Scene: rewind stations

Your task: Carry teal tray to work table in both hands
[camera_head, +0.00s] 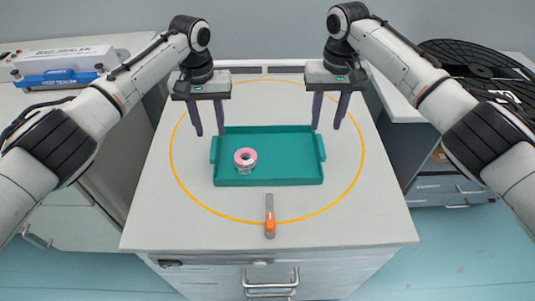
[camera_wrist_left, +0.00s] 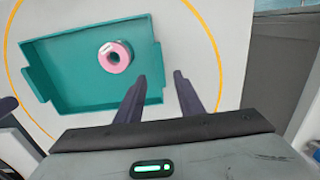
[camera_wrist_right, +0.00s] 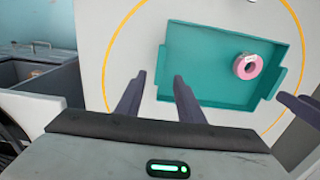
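The teal tray (camera_head: 295,160) rests on the grey work table (camera_head: 350,225), inside a yellow ring marked on its top. A pink tape roll (camera_head: 245,158) sits in the tray's left part; it also shows in the left wrist view (camera_wrist_left: 115,56) and the right wrist view (camera_wrist_right: 247,66). My left gripper (camera_head: 208,134) is open and empty above the tray's far left corner, near the left handle. My right gripper (camera_head: 326,127) is open and empty above the far right corner, near the right handle. Whether any fingertip touches the tray, I cannot tell.
An orange-and-grey tool (camera_head: 270,217) lies in front of the tray. A bag sealing machine (camera_head: 62,65) stands on the left counter. A black spoked reel (camera_head: 480,68) lies on the right counter. The table's front corners are clear.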

